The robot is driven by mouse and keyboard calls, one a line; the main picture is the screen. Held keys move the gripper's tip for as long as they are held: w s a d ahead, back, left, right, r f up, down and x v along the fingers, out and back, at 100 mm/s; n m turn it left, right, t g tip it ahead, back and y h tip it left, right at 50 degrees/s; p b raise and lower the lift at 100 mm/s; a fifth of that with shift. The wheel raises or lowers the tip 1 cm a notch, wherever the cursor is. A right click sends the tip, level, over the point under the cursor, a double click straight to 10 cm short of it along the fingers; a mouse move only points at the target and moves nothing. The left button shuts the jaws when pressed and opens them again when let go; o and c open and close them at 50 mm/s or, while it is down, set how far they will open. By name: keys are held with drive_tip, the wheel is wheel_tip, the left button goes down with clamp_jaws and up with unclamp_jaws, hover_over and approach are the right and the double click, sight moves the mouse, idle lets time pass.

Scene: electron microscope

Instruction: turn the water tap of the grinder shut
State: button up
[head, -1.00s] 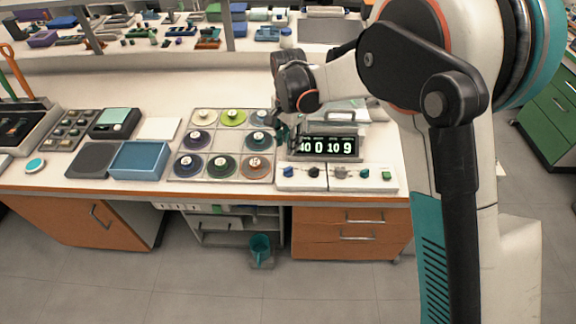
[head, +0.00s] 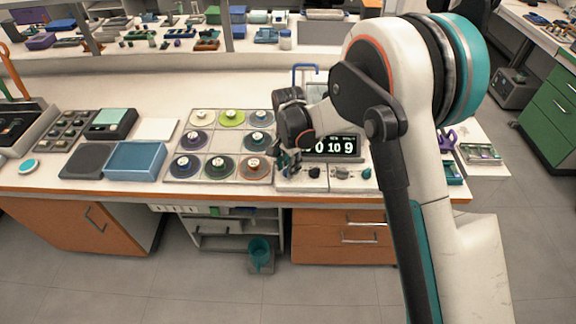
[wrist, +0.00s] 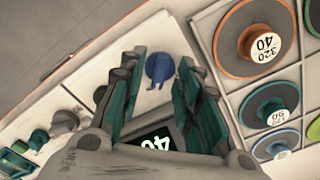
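The grinder's control panel (head: 328,184) shows in the head view, in front of a lit display (head: 335,147). In the wrist view a blue winged knob (wrist: 159,68), which looks like the water tap, sits on the white panel at its end nearest the coloured discs. My gripper (wrist: 162,62) is open, with one teal finger on each side of the blue knob and gaps showing between. I cannot tell how deep the fingertips reach around it. In the head view my gripper (head: 288,163) covers the left end of the panel and hides this knob.
Several grit discs (head: 220,165) lie in a tray beside the grinder. A blue tray (head: 136,158) lies further left. A blue hoop (head: 305,68) rises behind my gripper.

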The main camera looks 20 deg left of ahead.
clamp_jaws()
drive_tip(key=n, duration=0.8)
drive_tip(key=shift+n+b, duration=0.3)
drive_tip(key=shift+b, duration=0.05)
drive_tip(key=n, duration=0.4)
drive_tip(key=shift+n, duration=0.3)
drive_tip(key=n, duration=0.4)
drive_tip(key=shift+n, duration=0.3)
unclamp_jaws()
